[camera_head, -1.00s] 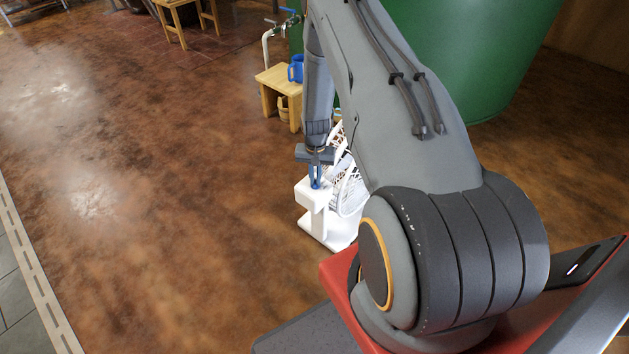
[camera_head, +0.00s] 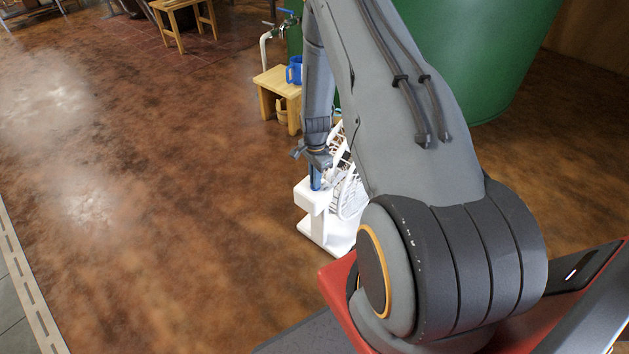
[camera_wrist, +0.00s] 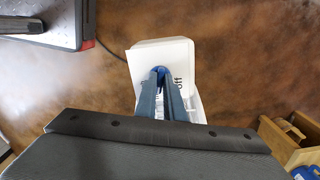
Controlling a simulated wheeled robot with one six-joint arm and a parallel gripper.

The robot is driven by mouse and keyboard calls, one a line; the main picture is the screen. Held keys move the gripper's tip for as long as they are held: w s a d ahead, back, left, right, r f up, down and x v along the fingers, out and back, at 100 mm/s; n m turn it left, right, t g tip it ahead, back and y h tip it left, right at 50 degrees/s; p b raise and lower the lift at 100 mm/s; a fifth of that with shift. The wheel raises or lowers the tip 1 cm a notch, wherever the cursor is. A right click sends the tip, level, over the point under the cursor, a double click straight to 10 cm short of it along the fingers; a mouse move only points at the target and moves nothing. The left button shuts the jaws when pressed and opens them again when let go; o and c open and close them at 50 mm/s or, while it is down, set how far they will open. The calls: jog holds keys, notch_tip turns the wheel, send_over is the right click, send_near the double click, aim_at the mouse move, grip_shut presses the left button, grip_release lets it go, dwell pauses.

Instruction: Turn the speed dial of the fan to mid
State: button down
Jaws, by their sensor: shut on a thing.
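The white fan (camera_head: 324,232) stands on the floor, with its white grille (camera_head: 346,192) partly behind my arm. In the wrist view its white top plate (camera_wrist: 145,60) bears a dark printed label, partly covered by my fingers. The blue speed dial (camera_wrist: 159,70) sits on that plate, and only a small part of it shows between the fingertips. My gripper (camera_head: 315,185) points down at the plate and is shut on the dial; it also shows in the wrist view (camera_wrist: 161,76). The dial's pointer and most of its label cannot be read.
A wooden stool (camera_head: 278,88) with a blue mug (camera_head: 294,70) stands behind the fan, near a pipe and a large green vat (camera_head: 470,50). Floor left of the fan is clear.

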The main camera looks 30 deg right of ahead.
jog(key=shift+m, duration=0.5)
jog(key=c, duration=1.9)
grip_release()
jog(key=shift+o, duration=0.2)
jog(key=shift+r+b, duration=0.4)
jog(key=shift+r, duration=3.5)
